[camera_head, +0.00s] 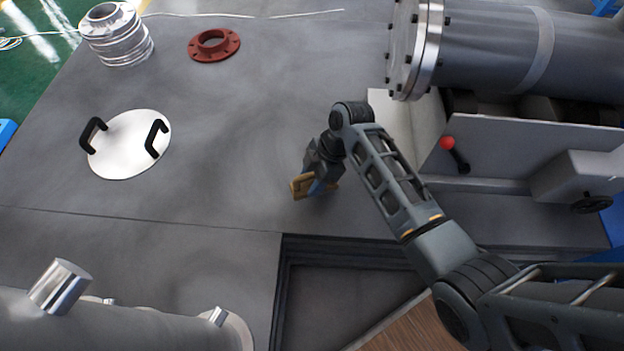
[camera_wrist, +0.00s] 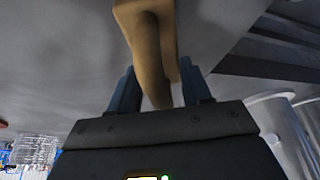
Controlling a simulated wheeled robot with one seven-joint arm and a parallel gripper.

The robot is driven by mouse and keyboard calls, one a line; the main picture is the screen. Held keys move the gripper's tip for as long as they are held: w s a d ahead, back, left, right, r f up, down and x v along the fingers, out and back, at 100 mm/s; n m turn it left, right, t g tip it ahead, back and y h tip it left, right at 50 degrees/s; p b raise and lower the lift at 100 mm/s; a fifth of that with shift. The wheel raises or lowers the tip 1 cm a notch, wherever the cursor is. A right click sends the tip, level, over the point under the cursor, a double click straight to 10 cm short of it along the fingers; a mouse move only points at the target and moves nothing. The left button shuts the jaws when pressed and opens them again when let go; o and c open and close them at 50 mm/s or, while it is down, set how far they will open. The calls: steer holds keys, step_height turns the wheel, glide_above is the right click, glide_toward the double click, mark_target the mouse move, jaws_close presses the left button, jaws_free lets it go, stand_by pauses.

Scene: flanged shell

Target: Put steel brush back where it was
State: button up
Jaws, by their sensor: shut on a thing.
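The steel brush shows as a tan wooden piece (camera_head: 301,186) in the head view, at the end of my arm above the grey surface. In the wrist view its tan handle (camera_wrist: 150,45) runs up from between the two fingers. My gripper (camera_wrist: 160,88) is shut on the brush. Bristles are not clearly visible. I cannot tell whether the brush touches the surface.
A white round plate with black handles (camera_head: 129,145) lies left on the grey surface (camera_head: 200,195). A red flange (camera_head: 213,44) and metal bellows (camera_head: 116,35) stand at the back. A flanged cylinder (camera_head: 490,50) and a red-knobbed lever (camera_head: 454,153) are right. A recess (camera_head: 345,300) opens in front.

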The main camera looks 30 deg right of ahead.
steer(key=shift+f, duration=0.25)
steer(key=o, duration=1)
steer(key=p+v, duration=0.2)
steer(key=v, duration=1)
steer(key=shift+d+p, duration=0.1)
steer(key=shift+p, duration=0.3)
